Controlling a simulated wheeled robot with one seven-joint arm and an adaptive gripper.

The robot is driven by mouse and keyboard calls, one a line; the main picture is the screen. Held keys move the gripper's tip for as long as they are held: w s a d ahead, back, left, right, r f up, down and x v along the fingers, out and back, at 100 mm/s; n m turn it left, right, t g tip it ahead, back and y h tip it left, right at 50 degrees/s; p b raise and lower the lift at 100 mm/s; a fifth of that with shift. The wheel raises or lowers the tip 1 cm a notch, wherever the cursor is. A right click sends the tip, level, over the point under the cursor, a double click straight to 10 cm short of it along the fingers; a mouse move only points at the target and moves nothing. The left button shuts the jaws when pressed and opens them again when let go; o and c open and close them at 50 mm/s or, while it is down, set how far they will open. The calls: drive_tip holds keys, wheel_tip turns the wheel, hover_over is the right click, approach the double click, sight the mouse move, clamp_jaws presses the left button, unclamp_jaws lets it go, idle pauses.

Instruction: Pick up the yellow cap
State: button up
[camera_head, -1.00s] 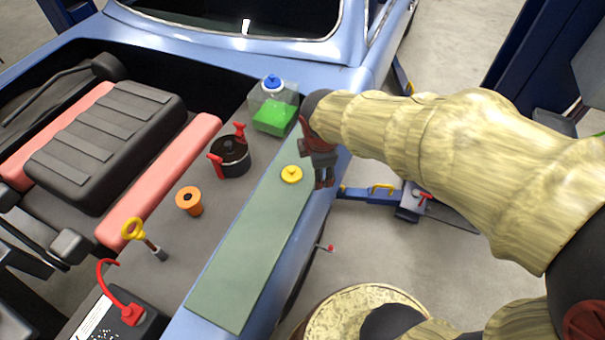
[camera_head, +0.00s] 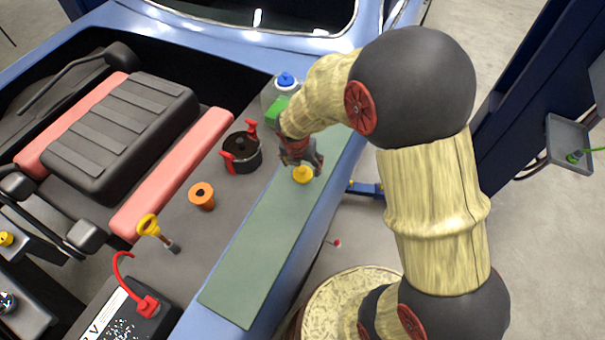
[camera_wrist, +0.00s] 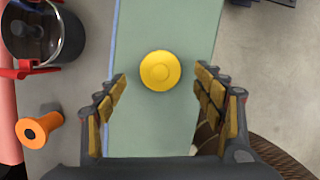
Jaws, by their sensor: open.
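The yellow cap (camera_head: 302,174) is a small round disc with a raised middle. It lies on the green strip (camera_head: 245,245) along the car's edge. In the wrist view the yellow cap (camera_wrist: 160,71) shows whole, slightly beyond my fingertips and about midway between their lines. My gripper (camera_head: 302,164) is right at the cap in the head view, above or just behind it. In the wrist view my gripper (camera_wrist: 163,80) is open and empty, with one finger on each side. The exact height above the cap is hard to tell.
A battery (camera_head: 125,310) is at front left. A blue-capped container (camera_head: 285,83) is behind my arm. The strip's near part is clear.

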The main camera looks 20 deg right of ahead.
sight(303, 169)
drive_tip(key=b+x, duration=0.1)
drive_tip(key=x, duration=0.3)
drive_tip(key=shift+f, duration=0.25)
drive_tip(key=shift+r, duration=0.1)
drive_tip(key=shift+c, duration=1)
drive_tip(key=c, duration=0.9)
